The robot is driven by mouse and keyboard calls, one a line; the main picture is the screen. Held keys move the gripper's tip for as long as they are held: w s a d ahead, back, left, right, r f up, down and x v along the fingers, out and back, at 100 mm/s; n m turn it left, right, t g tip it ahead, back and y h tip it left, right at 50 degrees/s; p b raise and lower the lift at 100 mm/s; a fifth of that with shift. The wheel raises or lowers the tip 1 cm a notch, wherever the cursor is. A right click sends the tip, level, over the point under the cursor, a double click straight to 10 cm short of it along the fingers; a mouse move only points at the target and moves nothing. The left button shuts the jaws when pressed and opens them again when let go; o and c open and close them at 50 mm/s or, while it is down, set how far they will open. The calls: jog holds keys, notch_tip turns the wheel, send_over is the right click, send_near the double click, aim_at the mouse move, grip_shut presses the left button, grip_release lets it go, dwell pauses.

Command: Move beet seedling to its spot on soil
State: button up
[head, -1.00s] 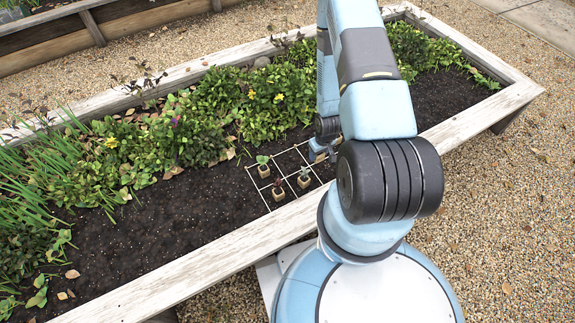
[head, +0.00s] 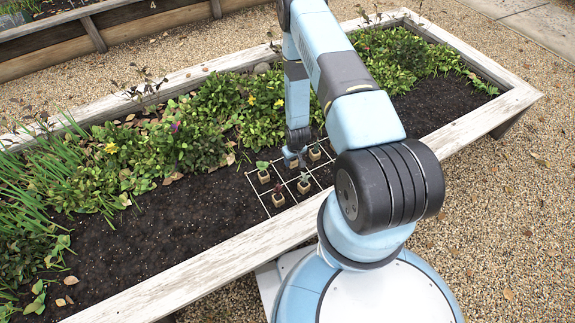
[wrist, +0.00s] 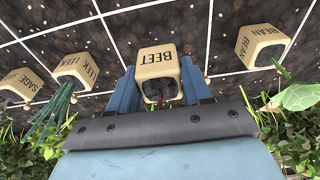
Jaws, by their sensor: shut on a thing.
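The beet seedling is in a tan pot marked BEET (wrist: 160,63), shown in the wrist view between my fingers. My gripper (wrist: 163,88) is shut on this pot. A bit of dark red stem shows at the pot's near side; my gripper hides most of the plant. In the head view my gripper (head: 294,160) is low over the soil (head: 200,215) at the string grid (head: 262,205), among the other pots. The held pot is hard to make out there. I cannot tell whether it touches the soil.
In the wrist view a BEAN pot (wrist: 262,45) is at right, and LEEK (wrist: 73,69) and SAGE (wrist: 18,84) pots at left. In the head view several pots stand close by. Leafy plants (head: 235,105) grow behind; the bed's wooden edge (head: 200,270) is in front.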

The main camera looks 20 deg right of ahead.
jog(key=shift+w+a+f, duration=0.35)
jog(key=shift+w+f, duration=0.05)
jog(key=shift+f, duration=0.2)
notch_tip(320, 180, down, 3)
jog(key=shift+w+f, duration=0.1)
jog(key=shift+f, duration=0.05)
jog(key=o, duration=1.1)
jog(key=shift+c, duration=0.2)
